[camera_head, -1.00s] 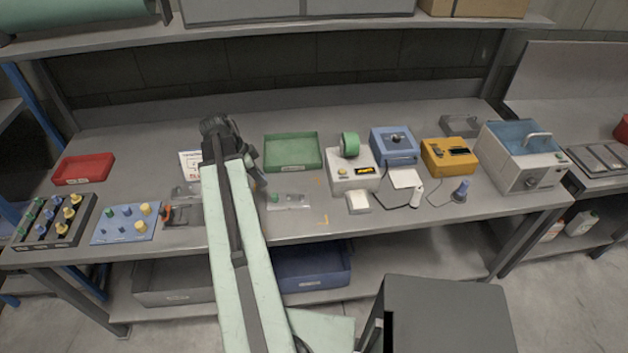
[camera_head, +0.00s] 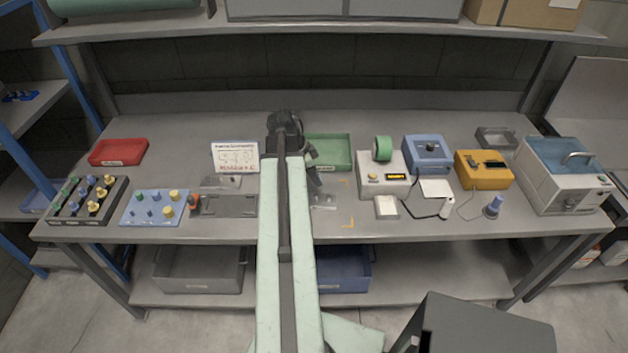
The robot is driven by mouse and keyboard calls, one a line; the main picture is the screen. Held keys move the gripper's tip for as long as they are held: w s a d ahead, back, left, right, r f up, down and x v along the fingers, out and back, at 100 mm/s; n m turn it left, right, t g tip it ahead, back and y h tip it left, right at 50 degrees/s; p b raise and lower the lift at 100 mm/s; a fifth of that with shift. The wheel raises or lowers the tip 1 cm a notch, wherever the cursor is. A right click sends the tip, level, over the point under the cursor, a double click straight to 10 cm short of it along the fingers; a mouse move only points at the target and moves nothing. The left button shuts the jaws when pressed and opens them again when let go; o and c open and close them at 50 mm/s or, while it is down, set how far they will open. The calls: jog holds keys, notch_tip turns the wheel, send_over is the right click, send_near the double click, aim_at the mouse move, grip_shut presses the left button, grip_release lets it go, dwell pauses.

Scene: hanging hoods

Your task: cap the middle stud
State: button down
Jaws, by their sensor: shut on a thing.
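My gripper (camera_head: 312,172) is over the bench, in front of the green tray, at the end of my pale green arm. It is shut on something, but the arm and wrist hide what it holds. A small flat plate (camera_head: 325,201) lies just below and right of the gripper. Only its right end shows; my arm covers the rest, and I cannot make out its studs.
A green tray (camera_head: 341,166) stands behind the gripper, a white card (camera_head: 235,157) to its left. A red tray (camera_head: 118,152) is at back left. A white device (camera_head: 382,187), blue box (camera_head: 428,168) and yellow box (camera_head: 484,183) line the right. The front strip around the yellow corner marks is clear.

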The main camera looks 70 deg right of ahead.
aim_at(315, 195)
jog(key=shift+f, duration=0.2)
jog(key=shift+w+f, duration=0.2)
jog(key=shift+f, duration=0.05)
notch_tip(315, 195, down, 4)
jog(key=b, duration=0.4)
jog(key=shift+a, duration=0.1)
jog(key=shift+f+b, duration=1.5)
dwell(1.1)
jog(key=c, duration=1.1)
grip_release()
jog(key=shift+r, duration=0.15)
jog(key=p+v, duration=0.7)
jog(key=shift+r, duration=0.25)
